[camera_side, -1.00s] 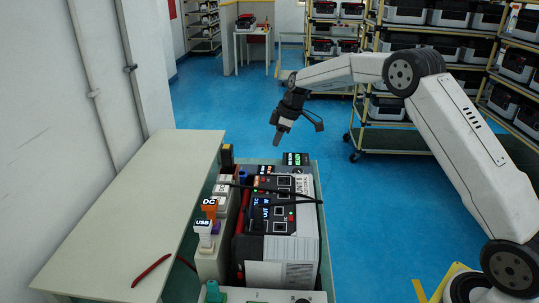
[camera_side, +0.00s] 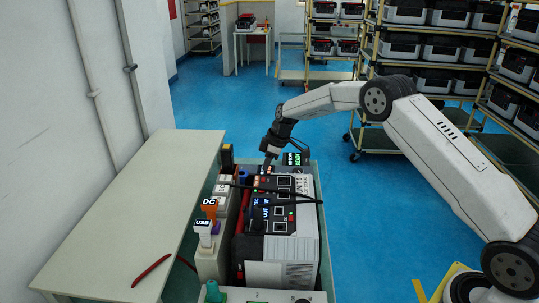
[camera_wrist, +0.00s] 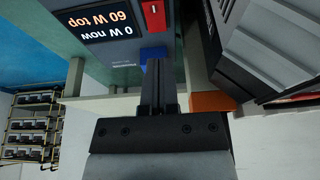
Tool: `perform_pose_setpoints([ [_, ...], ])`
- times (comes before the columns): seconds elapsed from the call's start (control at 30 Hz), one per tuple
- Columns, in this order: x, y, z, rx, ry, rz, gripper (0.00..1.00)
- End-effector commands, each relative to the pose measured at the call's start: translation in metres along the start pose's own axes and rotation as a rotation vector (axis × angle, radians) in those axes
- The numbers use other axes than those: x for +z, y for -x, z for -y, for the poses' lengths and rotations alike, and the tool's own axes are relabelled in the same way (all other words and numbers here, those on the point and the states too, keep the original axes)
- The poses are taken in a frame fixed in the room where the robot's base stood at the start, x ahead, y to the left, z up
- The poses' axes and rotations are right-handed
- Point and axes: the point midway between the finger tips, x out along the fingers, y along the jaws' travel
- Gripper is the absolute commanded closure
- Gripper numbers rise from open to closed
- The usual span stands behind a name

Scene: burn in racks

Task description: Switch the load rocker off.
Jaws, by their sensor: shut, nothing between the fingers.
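In the wrist view the red rocker (camera_wrist: 153,15) with a small white mark sits on a grey-green load box, beside its display (camera_wrist: 105,24) reading "60 W top" and "0 W now" upside down. The rocker's on or off position is not clear. My gripper (camera_wrist: 157,64) is shut and empty, its fingertips by a blue part (camera_wrist: 153,53) on the box, with the rocker beyond them. Contact cannot be told. In the side view my gripper (camera_side: 267,168) points down at the far end of the bench unit, just left of the load box display (camera_side: 292,158).
A black and grey power unit (camera_side: 282,248) with a black cable over it stands nearer. Left of it are the USB (camera_side: 203,228) and DC (camera_side: 209,206) plugs. An orange block (camera_wrist: 213,101) lies right of my fingers. The pale table (camera_side: 125,215) is mostly clear.

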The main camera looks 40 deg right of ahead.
Motion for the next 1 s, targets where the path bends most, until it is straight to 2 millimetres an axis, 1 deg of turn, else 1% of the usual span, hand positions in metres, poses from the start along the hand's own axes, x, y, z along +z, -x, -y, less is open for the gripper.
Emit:
perform_pose_setpoints([
  [0.03, 0.000, -0.009, 0.001, -0.002, 0.000, 0.001, 1.00],
  [0.2, 0.005, -0.029, 0.001, 0.000, -0.001, 0.001, 1.00],
  [0.4, 0.008, -0.042, 0.000, 0.000, 0.000, 0.001, 1.00],
  [0.87, 0.009, -0.046, 0.000, 0.001, 0.000, 0.000, 1.00],
  [1.0, 0.008, -0.050, 0.000, 0.001, 0.000, 0.000, 1.00],
])
